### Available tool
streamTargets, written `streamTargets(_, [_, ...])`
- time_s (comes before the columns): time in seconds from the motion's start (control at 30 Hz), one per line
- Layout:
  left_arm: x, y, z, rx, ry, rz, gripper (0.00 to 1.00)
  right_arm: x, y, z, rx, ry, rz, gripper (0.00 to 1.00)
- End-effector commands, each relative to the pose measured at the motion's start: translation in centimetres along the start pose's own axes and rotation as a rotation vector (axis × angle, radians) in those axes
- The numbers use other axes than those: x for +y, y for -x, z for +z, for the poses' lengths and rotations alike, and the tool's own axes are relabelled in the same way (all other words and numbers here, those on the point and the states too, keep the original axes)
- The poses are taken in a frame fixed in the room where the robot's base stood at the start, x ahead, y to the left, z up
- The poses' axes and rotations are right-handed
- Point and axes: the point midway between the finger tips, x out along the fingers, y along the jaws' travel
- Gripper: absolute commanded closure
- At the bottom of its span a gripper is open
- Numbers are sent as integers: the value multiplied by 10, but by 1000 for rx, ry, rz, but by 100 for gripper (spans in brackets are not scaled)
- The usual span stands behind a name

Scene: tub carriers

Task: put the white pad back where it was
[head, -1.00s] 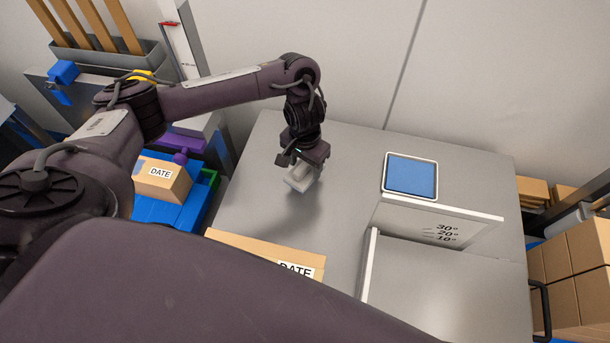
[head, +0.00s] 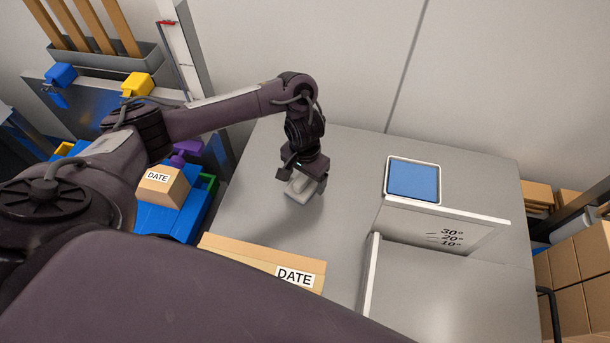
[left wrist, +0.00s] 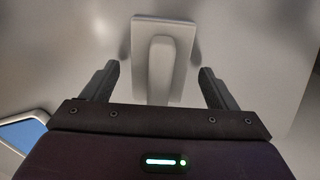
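The white pad (head: 299,194) lies on the grey bench top, under my left gripper (head: 306,175). In the left wrist view the pad (left wrist: 140,80) shows as a pale square plate with a raised rounded grip on top. The two fingers of my left gripper (left wrist: 159,70) stand wide apart, one on each side of the pad, with a gap between each finger and the pad. My right gripper is not in view.
A tablet with a blue screen (head: 413,180) lies at the back right, behind a white panel marked with angles (head: 445,224). A cardboard box labelled DATE (head: 255,257) stands at the front. Blue tubs (head: 167,219) are at left. The bench between is clear.

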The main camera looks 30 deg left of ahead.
Motion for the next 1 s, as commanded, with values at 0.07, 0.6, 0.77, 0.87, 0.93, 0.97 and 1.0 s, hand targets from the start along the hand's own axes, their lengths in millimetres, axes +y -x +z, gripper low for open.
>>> streamTargets(0.07, [0, 0, 0, 0, 0, 0, 20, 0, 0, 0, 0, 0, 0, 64])
streamTargets(0.6, [-1, 81, -2, 6, -3, -3, 20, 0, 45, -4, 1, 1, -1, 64])
streamTargets(0.77, [-1, 107, -1, 3, -1, -3, 20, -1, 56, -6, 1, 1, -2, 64])
streamTargets(0.87, [0, 116, -1, 2, -2, -1, 20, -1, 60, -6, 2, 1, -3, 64])
streamTargets(0.93, [0, 120, 0, 1, 0, -1, 20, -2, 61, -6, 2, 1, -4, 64])
streamTargets(0.97, [0, 121, 0, 1, 0, 0, 20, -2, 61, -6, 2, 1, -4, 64])
streamTargets(1.0, [0, 122, 0, 0, 0, 0, 20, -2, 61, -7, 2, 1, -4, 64])
